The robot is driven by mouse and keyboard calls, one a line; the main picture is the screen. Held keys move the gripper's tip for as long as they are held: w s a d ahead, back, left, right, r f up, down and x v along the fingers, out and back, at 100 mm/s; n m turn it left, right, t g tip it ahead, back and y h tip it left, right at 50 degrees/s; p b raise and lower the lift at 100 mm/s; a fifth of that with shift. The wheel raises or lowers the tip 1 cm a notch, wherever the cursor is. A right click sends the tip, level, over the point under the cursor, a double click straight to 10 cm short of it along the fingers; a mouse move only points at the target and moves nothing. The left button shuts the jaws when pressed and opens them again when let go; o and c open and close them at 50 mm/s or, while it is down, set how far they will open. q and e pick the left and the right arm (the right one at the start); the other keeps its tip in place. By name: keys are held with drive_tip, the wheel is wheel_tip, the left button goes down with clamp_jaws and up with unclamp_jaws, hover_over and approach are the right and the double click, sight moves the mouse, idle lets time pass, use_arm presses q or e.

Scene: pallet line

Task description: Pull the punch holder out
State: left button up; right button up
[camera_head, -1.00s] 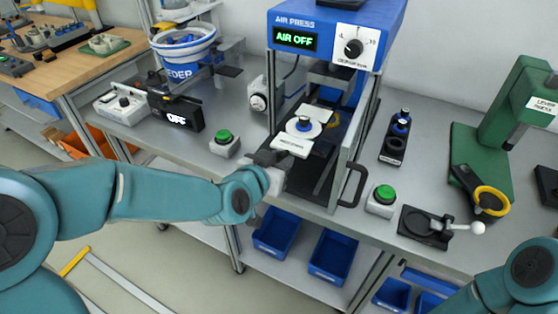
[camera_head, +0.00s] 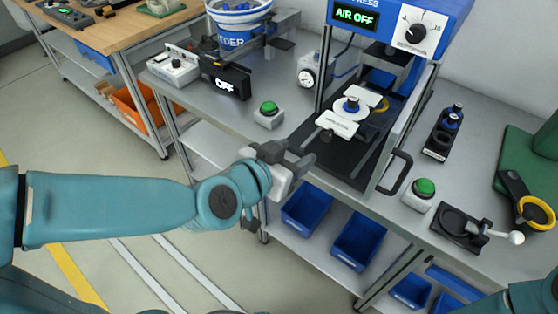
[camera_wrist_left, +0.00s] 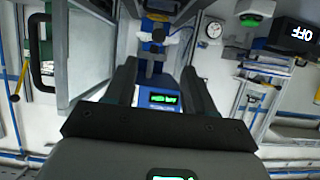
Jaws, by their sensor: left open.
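My left gripper (camera_head: 304,158) is open and empty in the head view, in front of the press and apart from the holder. Its dark fingers also show in the left wrist view (camera_wrist_left: 158,75), with nothing clearly between them. My right gripper is out of view; only part of that arm shows at the bottom right.
The press (camera_head: 395,22) reads AIR OFF. Its door handle (camera_head: 396,172) stands to the right of the bed. Green buttons stand to the left (camera_head: 268,114) and right (camera_head: 418,195).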

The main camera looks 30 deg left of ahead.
use_arm(q)
drive_tip(key=shift+b+v, duration=0.9)
drive_tip(key=shift+v, duration=1.25)
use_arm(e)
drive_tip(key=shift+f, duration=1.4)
use_arm(q)
drive_tip(key=shift+s+d, duration=0.1)
drive_tip(key=shift+s, duration=0.05)
drive_tip(key=shift+f, duration=0.1)
wheel_tip(320, 180, down, 23)
drive_tip(key=w+d+n+g+p, duration=0.1)
drive_tip(key=w+n+g+p, duration=0.15)
drive_tip(key=g, duration=0.45)
drive_tip(key=s+d+f+n+g, duration=0.1)
drive_tip(key=s+d+f+g, duration=0.1)
drive_tip(key=s+f, duration=0.4)
drive_tip(key=s+d+f+g+h, duration=0.1)
drive_tip(key=s+f+g, duration=0.3)
drive_tip(key=f, duration=0.7)
drive_tip(key=s, duration=0.2)
drive_tip(key=shift+s+d+f+n+p, duration=0.2)
drive_tip(key=shift+s+d+n+p, duration=0.1)
drive_tip(key=shift+s+d+n, duration=0.1)
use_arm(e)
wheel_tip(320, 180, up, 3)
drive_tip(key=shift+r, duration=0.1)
